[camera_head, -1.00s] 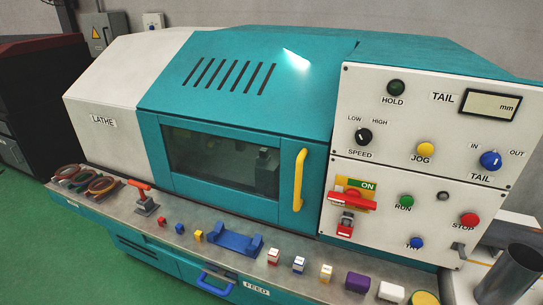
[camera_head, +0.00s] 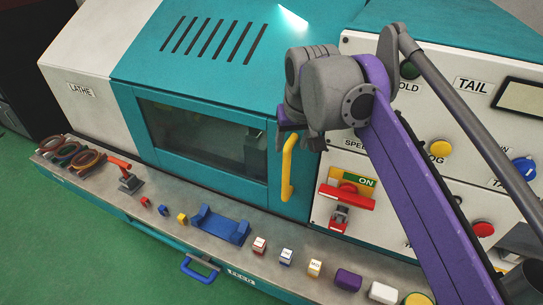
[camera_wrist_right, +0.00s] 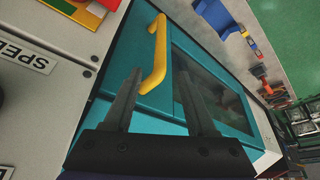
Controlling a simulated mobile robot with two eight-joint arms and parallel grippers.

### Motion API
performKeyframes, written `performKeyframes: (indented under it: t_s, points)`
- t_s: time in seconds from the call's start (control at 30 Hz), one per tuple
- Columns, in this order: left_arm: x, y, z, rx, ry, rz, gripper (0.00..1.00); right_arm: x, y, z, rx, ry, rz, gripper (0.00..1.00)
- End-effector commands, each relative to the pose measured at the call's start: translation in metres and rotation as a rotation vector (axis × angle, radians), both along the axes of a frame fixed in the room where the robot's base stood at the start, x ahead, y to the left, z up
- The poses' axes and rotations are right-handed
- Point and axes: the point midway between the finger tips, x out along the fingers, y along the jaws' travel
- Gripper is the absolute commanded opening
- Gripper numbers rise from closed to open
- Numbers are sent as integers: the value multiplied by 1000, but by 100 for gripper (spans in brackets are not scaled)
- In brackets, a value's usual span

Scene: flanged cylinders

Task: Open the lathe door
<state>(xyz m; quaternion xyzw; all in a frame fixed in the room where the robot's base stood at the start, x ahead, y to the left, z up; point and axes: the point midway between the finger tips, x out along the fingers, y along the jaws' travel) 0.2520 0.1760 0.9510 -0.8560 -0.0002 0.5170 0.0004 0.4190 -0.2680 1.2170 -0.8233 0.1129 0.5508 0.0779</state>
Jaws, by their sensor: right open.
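The lathe door (camera_head: 262,190) is a teal panel with a dark window (camera_head: 195,135), and it looks closed. Its upright yellow handle (camera_head: 287,172) is on the door's right side. My right gripper (camera_head: 299,138) is at the handle's upper end in the head view, partly hiding it. In the right wrist view the two dark fingers (camera_wrist_right: 160,74) are apart and empty. The yellow handle (camera_wrist_right: 158,50) shows ahead, in line with the gap between them. I cannot tell whether the fingertips reach around it. My left gripper is out of view.
The control panel (camera_head: 320,210) with a red switch (camera_head: 346,196) is right of the door. A ledge (camera_head: 150,222) below carries a blue cradle (camera_head: 219,226), small coloured blocks and a red-handled lever (camera_head: 124,172). My right arm crosses the panel.

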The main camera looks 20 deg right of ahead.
Motion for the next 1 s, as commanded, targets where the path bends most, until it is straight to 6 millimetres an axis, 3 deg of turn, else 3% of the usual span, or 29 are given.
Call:
performKeyframes:
  t_s: [0.6,1.0]
  points:
    - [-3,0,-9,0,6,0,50,36,-10,-90,0,-1,0,57]
    - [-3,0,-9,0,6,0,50,39,-11,-98,0,-1,0,57]
